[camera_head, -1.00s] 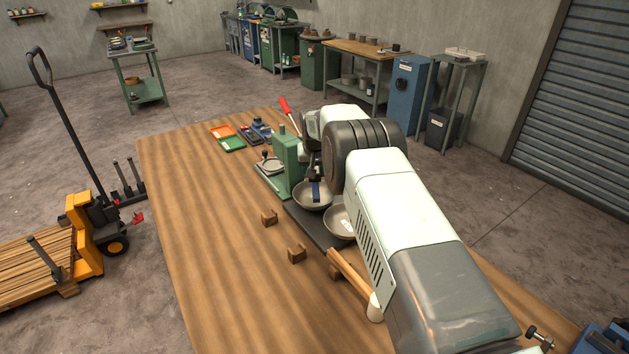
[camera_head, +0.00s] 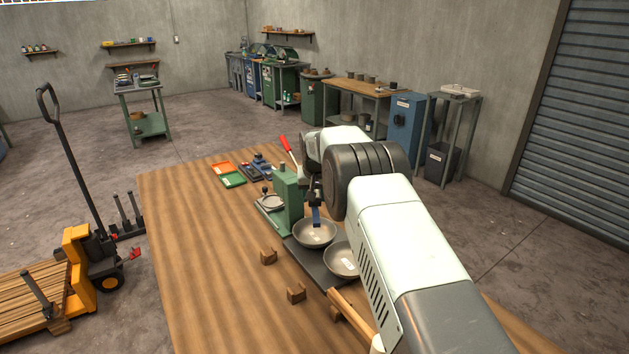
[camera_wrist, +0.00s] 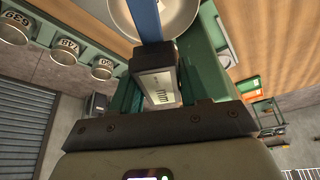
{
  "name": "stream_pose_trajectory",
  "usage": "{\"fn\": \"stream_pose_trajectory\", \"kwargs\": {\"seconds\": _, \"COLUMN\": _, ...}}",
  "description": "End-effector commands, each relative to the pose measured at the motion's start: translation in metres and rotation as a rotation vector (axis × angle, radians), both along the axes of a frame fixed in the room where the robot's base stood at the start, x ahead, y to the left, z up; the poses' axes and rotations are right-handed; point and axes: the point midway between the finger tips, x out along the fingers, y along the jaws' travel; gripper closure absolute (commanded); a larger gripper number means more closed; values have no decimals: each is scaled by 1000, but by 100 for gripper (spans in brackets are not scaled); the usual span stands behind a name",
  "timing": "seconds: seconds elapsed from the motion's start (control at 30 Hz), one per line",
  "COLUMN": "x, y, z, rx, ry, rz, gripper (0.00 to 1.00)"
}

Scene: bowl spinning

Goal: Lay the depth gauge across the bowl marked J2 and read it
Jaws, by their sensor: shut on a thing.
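My gripper (camera_wrist: 157,85) is shut on the depth gauge (camera_wrist: 160,88), a grey body with a small display panel whose marks I cannot read. Its blue bar (camera_wrist: 146,20) runs away from the fingers. In the head view the blue bar (camera_head: 317,215) hangs upright over the far metal bowl (camera_head: 312,238); whether it touches the bowl I cannot tell. A second bowl (camera_head: 343,262) stands nearer, partly behind my arm. Both bowls carry pale labels too small to read, so I cannot tell which is J2. A pale bowl also shows in the wrist view (camera_wrist: 180,15).
A green machine (camera_head: 287,195) stands just left of the far bowl. Wooden blocks (camera_head: 268,257) lie on the table (camera_head: 200,240) at the front left. Orange and green trays (camera_head: 232,180) lie farther back. The left side of the table is clear.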

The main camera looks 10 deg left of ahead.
Motion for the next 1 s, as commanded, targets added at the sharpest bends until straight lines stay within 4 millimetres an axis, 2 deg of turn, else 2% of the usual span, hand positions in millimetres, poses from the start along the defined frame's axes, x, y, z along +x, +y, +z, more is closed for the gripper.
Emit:
{"fn": "stream_pose_trajectory", "kwargs": {"seconds": 0.7, "x": 0, "y": 0, "z": -65, "rx": 1, "ry": -2, "rz": 0, "gripper": 100}}
{"fn": "stream_pose_trajectory", "kwargs": {"seconds": 1.0, "x": 0, "y": 0, "z": -83, "rx": 1, "ry": -3, "rz": 0, "gripper": 100}}
